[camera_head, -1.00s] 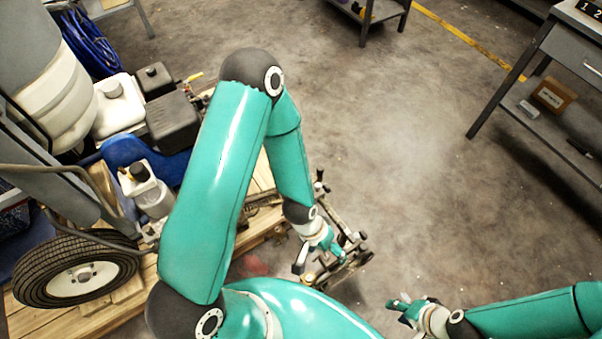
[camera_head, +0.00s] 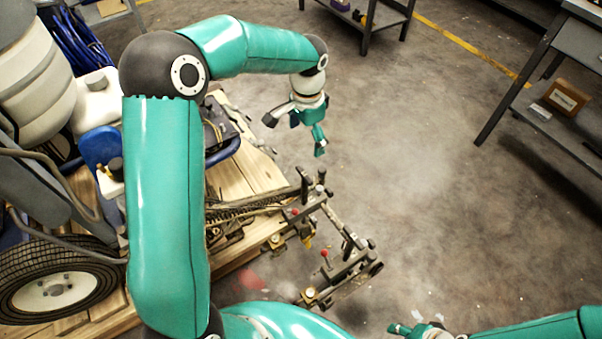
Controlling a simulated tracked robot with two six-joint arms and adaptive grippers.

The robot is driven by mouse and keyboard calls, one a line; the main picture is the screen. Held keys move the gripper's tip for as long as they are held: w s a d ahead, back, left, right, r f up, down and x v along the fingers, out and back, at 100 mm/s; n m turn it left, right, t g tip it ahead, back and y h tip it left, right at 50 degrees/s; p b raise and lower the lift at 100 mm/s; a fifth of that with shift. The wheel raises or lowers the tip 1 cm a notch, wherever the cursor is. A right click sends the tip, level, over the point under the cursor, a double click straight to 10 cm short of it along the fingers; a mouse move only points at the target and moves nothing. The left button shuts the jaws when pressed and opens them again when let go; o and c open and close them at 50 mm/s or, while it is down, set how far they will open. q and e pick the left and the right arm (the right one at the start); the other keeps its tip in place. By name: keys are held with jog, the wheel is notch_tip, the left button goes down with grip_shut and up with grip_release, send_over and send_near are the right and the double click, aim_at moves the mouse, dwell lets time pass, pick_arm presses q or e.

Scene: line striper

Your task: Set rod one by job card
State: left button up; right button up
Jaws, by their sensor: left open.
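The line striper's rod and clamp assembly (camera_head: 335,255) sticks out over the floor from the wooden pallet, with dark bars, red-tipped knobs (camera_head: 325,254) and brass-coloured fittings (camera_head: 309,294). I cannot tell which rod is rod one. My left gripper (camera_head: 297,135) is open and empty, above the floor, up and to the left of the assembly and apart from it. My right gripper (camera_head: 412,330) is low at the bottom edge, partly cut off, right of the assembly; its jaw state is unclear. I cannot make out a job card.
The striper's wheel (camera_head: 55,285) and white can (camera_head: 98,100) are at left on the wooden pallet (camera_head: 250,172), partly behind my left arm. A grey bench (camera_head: 545,95) with a brown box (camera_head: 567,95) stands at right. The middle floor is clear.

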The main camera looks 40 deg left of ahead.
aim_at(306, 174)
pick_arm(q)
notch_tip(306, 174, down, 16)
jog(key=shift+r+b, duration=0.1)
jog(key=shift+b, duration=0.8)
jog(key=shift+c, duration=0.3)
